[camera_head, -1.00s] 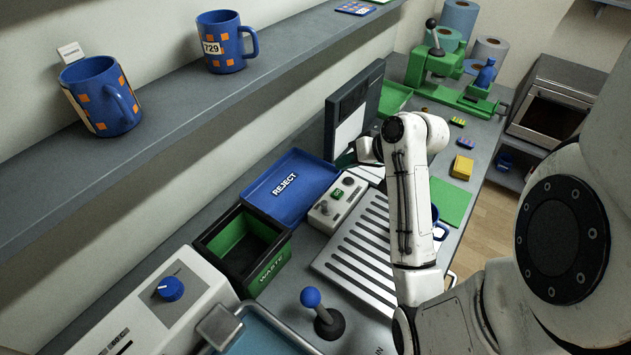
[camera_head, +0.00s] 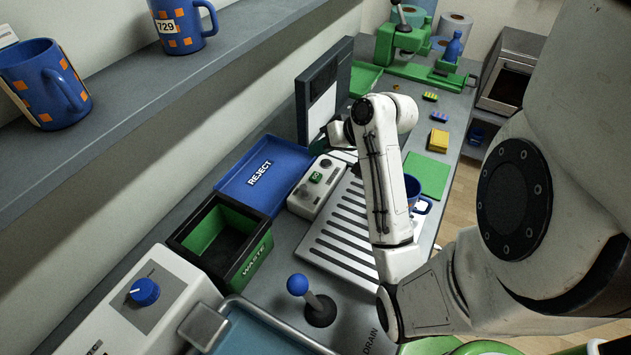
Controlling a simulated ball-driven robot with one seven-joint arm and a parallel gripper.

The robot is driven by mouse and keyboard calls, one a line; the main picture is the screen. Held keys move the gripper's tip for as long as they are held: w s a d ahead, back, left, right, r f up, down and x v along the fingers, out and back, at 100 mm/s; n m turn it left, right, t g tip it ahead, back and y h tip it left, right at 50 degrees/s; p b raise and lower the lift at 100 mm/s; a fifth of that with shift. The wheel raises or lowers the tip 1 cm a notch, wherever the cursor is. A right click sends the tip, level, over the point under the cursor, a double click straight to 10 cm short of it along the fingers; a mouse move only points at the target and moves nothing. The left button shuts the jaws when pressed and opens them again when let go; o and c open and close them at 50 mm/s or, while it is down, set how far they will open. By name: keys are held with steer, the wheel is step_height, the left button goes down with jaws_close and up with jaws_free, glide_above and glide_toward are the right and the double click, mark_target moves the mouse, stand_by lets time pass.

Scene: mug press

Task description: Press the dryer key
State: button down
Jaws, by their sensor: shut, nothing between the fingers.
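A light grey control box (camera_head: 304,201) stands between the blue tray and the slotted drain rack. It has a small green lit key or display (camera_head: 316,178) and dark round knobs. No dryer label is readable, so I cannot tell which key is the dryer key. My gripper (camera_head: 319,143) is shut and empty, mostly hidden behind my white arm. Its dark tip shows beyond the control box, in front of the upright dark panel (camera_head: 322,95). I cannot tell whether it touches anything.
A blue REJECT tray (camera_head: 240,185) and a black-green WASTE bin (camera_head: 185,243) lie left of the drain rack (camera_head: 330,250). A blue-knobbed lever (camera_head: 298,285) stands in front. A blue mug (camera_head: 411,188) is partly behind my arm. Blue mugs stand on the shelf (camera_head: 130,85).

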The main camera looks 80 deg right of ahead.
mark_target(320, 176)
step_height(320, 176, down, 4)
steer(key=b, duration=0.3)
steer(key=shift+r, duration=0.15)
steer(key=shift+f+b, duration=0.4)
steer(key=shift+f, duration=0.6)
steer(key=shift+f, duration=0.15)
stand_by(0.9)
steer(key=shift+f, duration=0.25)
steer(key=shift+f, duration=0.45)
stand_by(0.7)
stand_by(0.3)
steer(key=shift+r+p, duration=0.9)
steer(key=shift+p, duration=0.2)
